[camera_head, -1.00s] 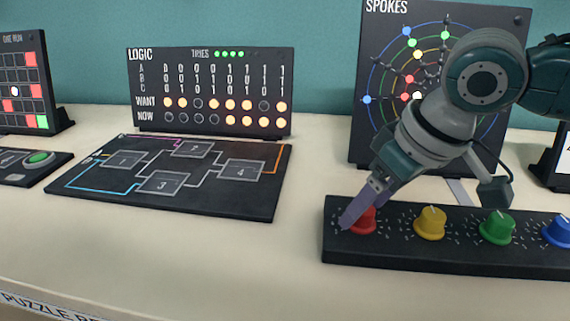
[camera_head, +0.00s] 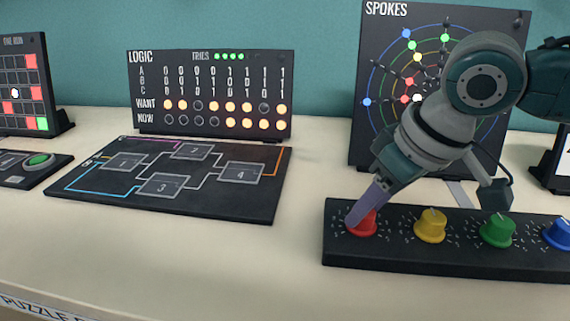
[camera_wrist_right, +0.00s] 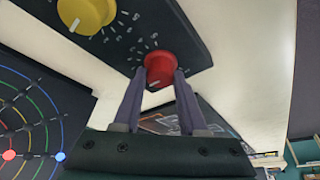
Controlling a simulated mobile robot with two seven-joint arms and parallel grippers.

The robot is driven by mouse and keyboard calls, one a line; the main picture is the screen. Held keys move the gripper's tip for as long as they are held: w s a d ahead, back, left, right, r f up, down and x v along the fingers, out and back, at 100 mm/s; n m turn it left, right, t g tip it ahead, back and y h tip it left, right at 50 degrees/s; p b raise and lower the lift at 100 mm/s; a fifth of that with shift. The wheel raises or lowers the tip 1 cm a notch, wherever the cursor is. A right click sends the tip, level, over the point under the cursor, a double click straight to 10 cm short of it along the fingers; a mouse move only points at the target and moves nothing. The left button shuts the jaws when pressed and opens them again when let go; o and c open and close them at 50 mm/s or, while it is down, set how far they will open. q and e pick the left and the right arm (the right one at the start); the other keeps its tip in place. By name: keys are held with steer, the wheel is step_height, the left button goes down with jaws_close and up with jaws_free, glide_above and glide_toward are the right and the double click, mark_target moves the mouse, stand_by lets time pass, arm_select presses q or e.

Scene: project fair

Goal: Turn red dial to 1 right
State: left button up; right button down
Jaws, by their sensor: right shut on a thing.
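The red dial (camera_head: 362,224) is the leftmost knob on the black dial box (camera_head: 400,256) at the right front of the table. My right gripper (camera_head: 353,221) reaches down to it and is shut on it. In the right wrist view the red dial (camera_wrist_right: 160,69) sits between the two purple fingertips (camera_wrist_right: 160,75), with a white pointer mark on its rim and scale numbers around it. In the head view the fingers hide part of the dial and its scale. The SPOKES board (camera_head: 375,135) stands behind, partly covered by my arm. My left gripper is not in view.
A yellow dial (camera_head: 430,225), a green dial (camera_head: 497,230) and a blue dial (camera_head: 559,234) sit on the same box to the right. The LOGIC board (camera_head: 210,92) and its flat panel (camera_head: 215,205) stand to the left. Table between panel and box is clear.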

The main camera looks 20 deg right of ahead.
steer(key=m+p, duration=0.1)
steer(key=p, duration=0.1)
steer(key=m+h+p, duration=0.1)
steer(key=p, duration=0.1)
steer(key=m+p, duration=0.2)
steer(key=p, duration=0.1)
steer(key=shift+a+r+h, duration=0.2)
steer(key=shift+r+h, duration=0.05)
steer(key=shift+h, duration=0.05)
steer(key=shift+f+m, duration=0.1)
steer(key=shift+m, duration=0.3)
steer(key=shift+d+f, duration=0.1)
steer(key=shift+f, duration=0.05)
steer(key=shift+c, duration=2.3)
jaws_free()
